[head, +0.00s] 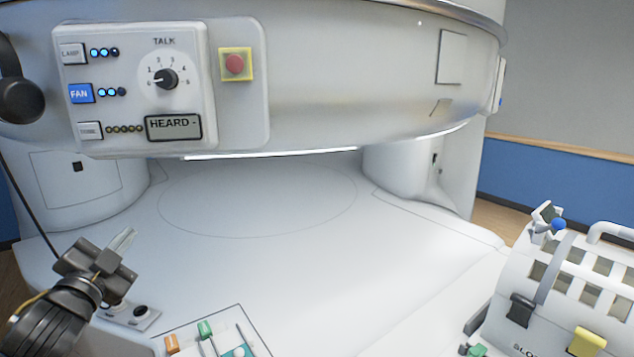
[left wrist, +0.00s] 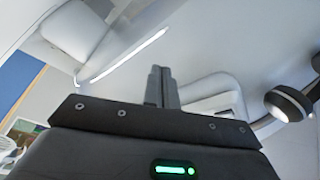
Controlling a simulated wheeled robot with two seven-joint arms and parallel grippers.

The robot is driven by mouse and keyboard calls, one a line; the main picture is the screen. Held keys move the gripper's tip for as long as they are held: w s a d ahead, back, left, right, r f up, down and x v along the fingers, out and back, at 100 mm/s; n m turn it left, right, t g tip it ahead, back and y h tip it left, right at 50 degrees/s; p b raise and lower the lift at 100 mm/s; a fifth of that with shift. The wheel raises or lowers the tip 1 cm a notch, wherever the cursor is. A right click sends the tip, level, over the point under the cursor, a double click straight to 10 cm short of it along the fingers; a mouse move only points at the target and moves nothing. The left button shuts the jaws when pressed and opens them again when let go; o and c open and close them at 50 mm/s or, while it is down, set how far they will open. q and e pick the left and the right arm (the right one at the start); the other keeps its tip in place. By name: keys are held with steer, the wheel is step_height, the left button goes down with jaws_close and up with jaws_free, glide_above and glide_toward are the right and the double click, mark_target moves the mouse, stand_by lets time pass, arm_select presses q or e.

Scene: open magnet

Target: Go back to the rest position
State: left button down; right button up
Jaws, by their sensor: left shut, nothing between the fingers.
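My left gripper (head: 122,241) is at the lower left of the head view, above the white base near its left edge. Its fingers are shut with nothing between them and point up and to the right. In the left wrist view the shut fingers (left wrist: 160,86) stand upright, with the white machine behind them. The gripper is apart from the control panel (head: 133,85) on the machine's upper front. My right gripper does not show in either view.
A headset-like black part (head: 18,88) hangs at the far left. A small knob plate (head: 130,313) lies close beside my left gripper. A tray with coloured items (head: 252,338) is at the bottom. A white slotted unit (head: 560,290) stands at the right. The middle base is clear.

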arm_select(q)
steer(key=s+d+f+n+g, duration=0.2)
steer(key=s+f+g, duration=0.1)
steer(key=f, duration=0.6)
steer(key=s+d+f+n+g, duration=0.1)
steer(key=s+f+g, duration=0.15)
steer(key=f, duration=0.65)
steer(key=s+d+f+n+g, duration=0.2)
steer(key=s+f+g, duration=0.15)
steer(key=f, duration=0.55)
steer(key=s+d+f+n+g, duration=0.2)
steer(key=s+d+f+g, duration=0.2)
steer(key=s+f, duration=0.6)
steer(key=s+d+f+n+g, duration=0.1)
steer(key=s+d+f+g, duration=0.35)
steer(key=s, duration=0.85)
steer(key=s+f+x, duration=0.1)
steer(key=s+x, duration=0.2)
steer(key=x, duration=1)
steer(key=s+d+x, duration=0.1)
steer(key=s+x, duration=0.2)
steer(key=x, duration=1)
steer(key=s+a+f, duration=0.1)
steer(key=s+f, duration=0.7)
steer(key=s+a+f+g, duration=0.1)
steer(key=s+a+f, duration=0.1)
steer(key=s+f, duration=0.6)
steer(key=shift+s+a, duration=0.35)
steer(key=shift+s, duration=0.1)
